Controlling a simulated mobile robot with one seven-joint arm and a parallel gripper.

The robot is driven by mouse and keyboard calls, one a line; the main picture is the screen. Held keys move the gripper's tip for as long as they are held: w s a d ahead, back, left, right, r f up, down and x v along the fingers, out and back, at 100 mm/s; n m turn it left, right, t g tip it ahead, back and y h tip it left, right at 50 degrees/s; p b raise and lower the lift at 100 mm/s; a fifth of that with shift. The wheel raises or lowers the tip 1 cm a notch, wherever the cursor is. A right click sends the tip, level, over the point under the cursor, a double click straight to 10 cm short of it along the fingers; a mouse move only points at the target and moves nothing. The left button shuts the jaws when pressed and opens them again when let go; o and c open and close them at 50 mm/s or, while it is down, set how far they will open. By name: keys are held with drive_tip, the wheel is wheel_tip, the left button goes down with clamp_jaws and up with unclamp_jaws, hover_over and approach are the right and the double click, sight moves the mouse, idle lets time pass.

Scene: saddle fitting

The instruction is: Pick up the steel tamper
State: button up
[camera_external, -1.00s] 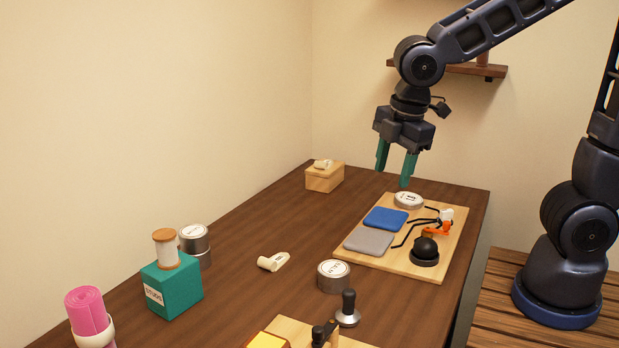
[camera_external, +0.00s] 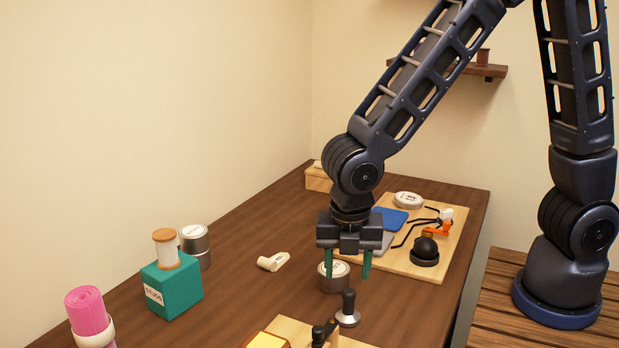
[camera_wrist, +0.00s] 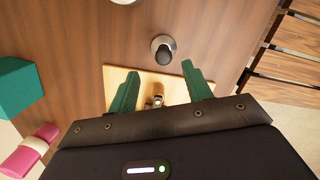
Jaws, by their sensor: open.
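The steel tamper (camera_external: 348,318) stands upright on the dark wooden table, with a round steel base and a black handle. It also shows in the wrist view (camera_wrist: 163,50), just beyond my fingertips and between their lines. My gripper (camera_external: 347,276) points down with its two green fingers apart and empty. In the external view it hangs above the tamper's handle, and it appears apart from it.
A round tin (camera_external: 334,284) stands close behind the tamper, partly hidden by a finger. A light wooden board (camera_external: 290,328) with a dark-handled item lies in front. Another board (camera_external: 400,264) holds pads and a black-knobbed piece. A teal box (camera_external: 172,290) stands at left.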

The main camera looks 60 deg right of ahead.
sight(349, 292)
drive_tip(key=shift+s+d+f, duration=0.1)
drive_tip(key=shift+d+f, duration=0.05)
drive_tip(key=shift+f, duration=1.2)
drive_tip(key=shift+w+d+f, duration=0.1)
drive_tip(key=shift+d+f, duration=0.1)
drive_tip(key=shift+f, duration=1.2)
drive_tip(key=shift+s+d+f, duration=0.1)
drive_tip(key=shift+d+f, duration=0.05)
drive_tip(key=shift+f, duration=1.2)
clamp_jaws()
